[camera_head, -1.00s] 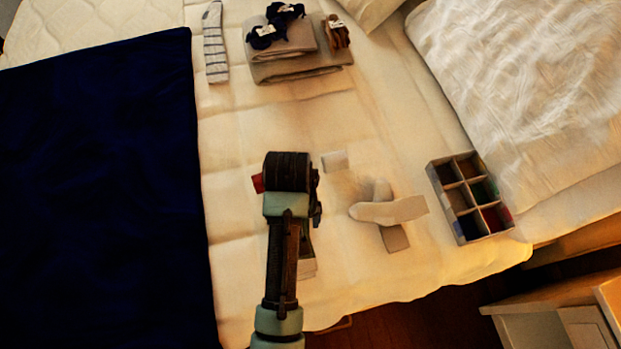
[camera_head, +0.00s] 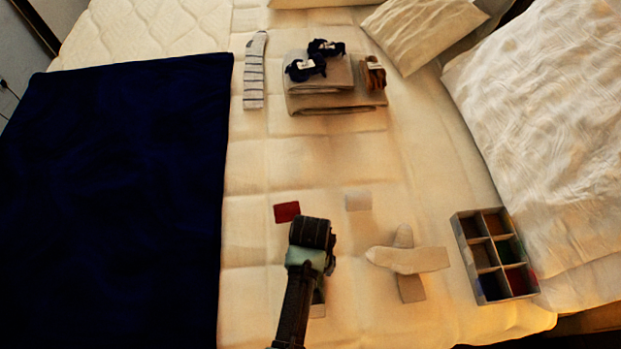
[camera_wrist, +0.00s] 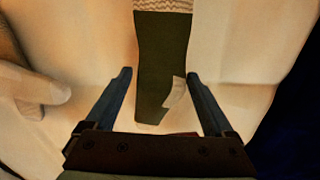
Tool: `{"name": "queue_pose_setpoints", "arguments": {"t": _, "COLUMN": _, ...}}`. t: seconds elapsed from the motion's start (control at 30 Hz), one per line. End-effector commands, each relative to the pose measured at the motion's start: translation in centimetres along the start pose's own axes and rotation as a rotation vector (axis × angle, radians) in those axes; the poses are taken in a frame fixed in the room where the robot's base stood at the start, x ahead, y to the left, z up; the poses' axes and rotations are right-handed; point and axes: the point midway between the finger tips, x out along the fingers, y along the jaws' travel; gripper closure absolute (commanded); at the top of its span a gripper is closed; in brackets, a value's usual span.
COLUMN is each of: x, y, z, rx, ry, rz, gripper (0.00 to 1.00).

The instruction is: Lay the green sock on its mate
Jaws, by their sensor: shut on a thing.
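A dark green sock (camera_wrist: 160,65) with a ribbed cream cuff, a pale toe and a small pale patch lies lengthwise between the fingers of my gripper (camera_wrist: 160,78) in the wrist view. Two crossed socks lie to the right, a cream one (camera_head: 415,260) over a greyish one (camera_head: 411,290). I cannot tell which sock is the green one's mate.
A red cloth square (camera_head: 287,212) and a white one (camera_head: 358,201) lie beyond my wrist. A divided box (camera_head: 463,243) stands at right. Folded towels (camera_head: 337,103) with dark bundles and a striped sock (camera_head: 254,75) lie farther back. A navy blanket (camera_head: 110,200) covers the left.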

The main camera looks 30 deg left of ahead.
Motion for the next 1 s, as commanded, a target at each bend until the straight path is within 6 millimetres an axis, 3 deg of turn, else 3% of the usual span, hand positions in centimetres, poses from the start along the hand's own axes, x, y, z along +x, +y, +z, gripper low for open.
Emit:
{"name": "queue_pose_setpoints", "arguments": {"t": 0.17, "x": 0.3, "y": 0.0, "z": 0.0, "rx": 0.0, "ry": 0.0, "rz": 0.0, "gripper": 0.65}}
{"name": "queue_pose_setpoints", "arguments": {"t": 0.2, "x": 0.3, "y": 0.0, "z": 0.0, "rx": 0.0, "ry": 0.0, "rz": 0.0, "gripper": 0.11}}
{"name": "queue_pose_setpoints", "arguments": {"t": 0.27, "x": 0.3, "y": 0.0, "z": 0.0, "rx": 0.0, "ry": 0.0, "rz": 0.0, "gripper": 0.0}}
{"name": "queue_pose_setpoints", "arguments": {"t": 0.63, "x": -0.8, "y": 0.0, "z": 0.0, "rx": 0.0, "ry": 0.001, "rz": 0.0, "gripper": 0.0}}
{"name": "queue_pose_setpoints", "arguments": {"t": 1.0, "x": -8.3, "y": 0.1, "z": -0.1, "rx": 0.001, "ry": 0.004, "rz": 0.0, "gripper": 0.0}}
